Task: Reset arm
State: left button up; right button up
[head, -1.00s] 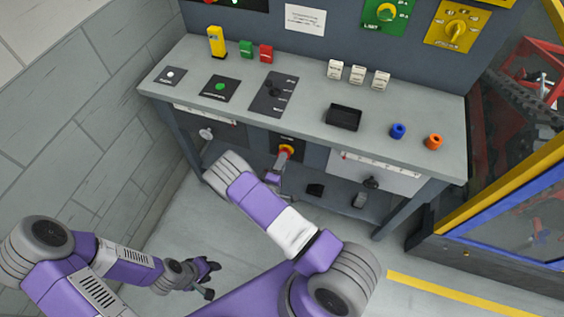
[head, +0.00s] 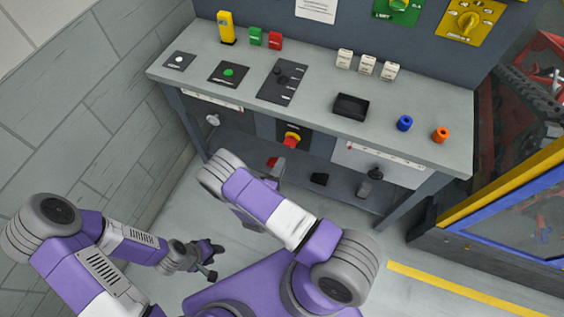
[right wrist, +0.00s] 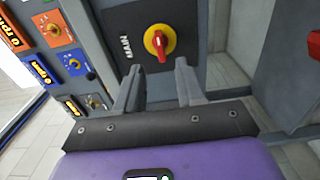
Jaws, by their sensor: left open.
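My left gripper (head: 211,260) hangs low at the left in the head view, above the floor, open and empty. My right arm reaches toward the bench front, and its gripper is mostly hidden behind its own links in the head view. In the right wrist view my right gripper (right wrist: 158,68) has its two fingers apart with nothing between them. A red rotary switch on a yellow disc (right wrist: 160,42) is beyond the fingertips, apart from them. The same red and yellow switch (head: 291,140) shows on the bench front in the head view.
The grey bench (head: 315,110) carries a black tray (head: 351,106), a blue cylinder (head: 404,123), an orange cylinder (head: 441,135) and several small blocks. A brick wall (head: 80,130) stands at left. A yellow-framed enclosure (head: 500,190) stands at right.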

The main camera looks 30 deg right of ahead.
dwell(0.4)
jog(key=s+d+f+m+g+y, duration=0.1)
jog(key=s+f+m+g+y, duration=0.15)
jog(key=s+g, duration=0.65)
jog(key=s+d+f+m+g+y, duration=0.15)
jog(key=s+f+g, duration=0.25)
jog(key=s+g, duration=0.5)
jog(key=s+a+m+y, duration=0.2)
jog(key=s+a+y, duration=0.1)
jog(key=a+y, duration=0.25)
jog(key=s+a+m+y, duration=0.2)
jog(key=s+a+y, duration=0.15)
jog(key=a, duration=0.35)
jog(key=w+a+r+m+t+y, duration=0.2)
jog(key=w+a+t+y, duration=0.1)
jog(key=w+t, duration=0.3)
jog(key=w+y, duration=0.1)
jog(key=w, duration=0.1)
jog(key=shift+w+m+t+y, duration=0.3)
jog(key=shift+m+t+y, duration=0.1)
